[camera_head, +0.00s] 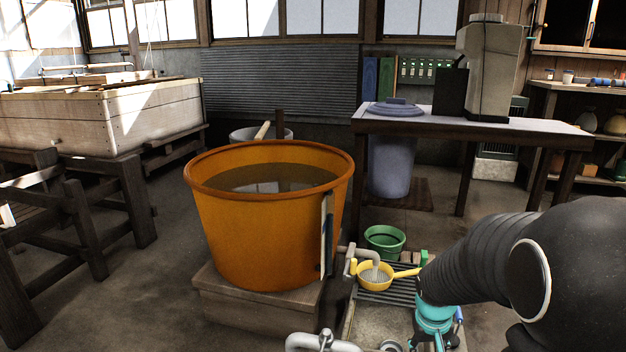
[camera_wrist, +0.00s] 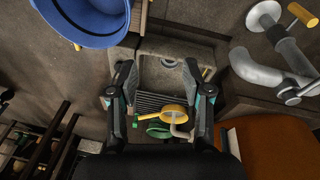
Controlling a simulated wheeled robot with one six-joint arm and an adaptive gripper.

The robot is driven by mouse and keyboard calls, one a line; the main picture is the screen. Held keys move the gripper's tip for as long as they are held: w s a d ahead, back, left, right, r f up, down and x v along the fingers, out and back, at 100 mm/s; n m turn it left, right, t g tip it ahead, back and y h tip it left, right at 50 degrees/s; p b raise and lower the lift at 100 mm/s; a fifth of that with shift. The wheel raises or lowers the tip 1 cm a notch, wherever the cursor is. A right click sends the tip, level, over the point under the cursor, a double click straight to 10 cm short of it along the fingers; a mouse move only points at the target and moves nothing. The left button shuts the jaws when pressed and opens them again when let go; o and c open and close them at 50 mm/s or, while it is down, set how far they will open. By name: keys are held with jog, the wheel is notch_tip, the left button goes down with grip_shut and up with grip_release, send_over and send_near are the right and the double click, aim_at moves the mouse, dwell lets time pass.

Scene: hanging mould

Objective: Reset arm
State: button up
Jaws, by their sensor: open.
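My gripper (camera_wrist: 161,85) is open and empty in the wrist view, its two fingers apart above a stone sink (camera_wrist: 150,50). The head view shows my arm reaching in from the right, with the teal part of my gripper (camera_head: 434,322) low beside the sink; the fingertips are hard to see there. A yellow strainer (camera_head: 374,276) sits at the far side of the sink, under a grey tap, and also shows in the wrist view (camera_wrist: 173,113). A green bowl (camera_head: 385,241) is just behind it.
A large orange tub (camera_head: 262,235) of liquid stands on a block (camera_head: 258,315) left of the sink. A table (camera_head: 545,133) with a grey machine (camera_head: 489,75) is behind. A blue bucket (camera_wrist: 90,38) shows at upper left in the wrist view. Floor is free at centre left.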

jog(key=s+a+r+t+p, duration=0.2)
jog(key=s+a+r, duration=0.2)
jog(key=s+r, duration=0.5)
jog(key=s+a+r+t+y+p, duration=0.1)
jog(key=s+a+r+p, duration=0.2)
jog(key=s+r, duration=0.7)
notch_tip(320, 180, up, 3)
jog(key=shift+a+r+t+y, duration=0.2)
jog(key=shift+a+t+y, duration=0.15)
jog(key=shift+a, duration=0.85)
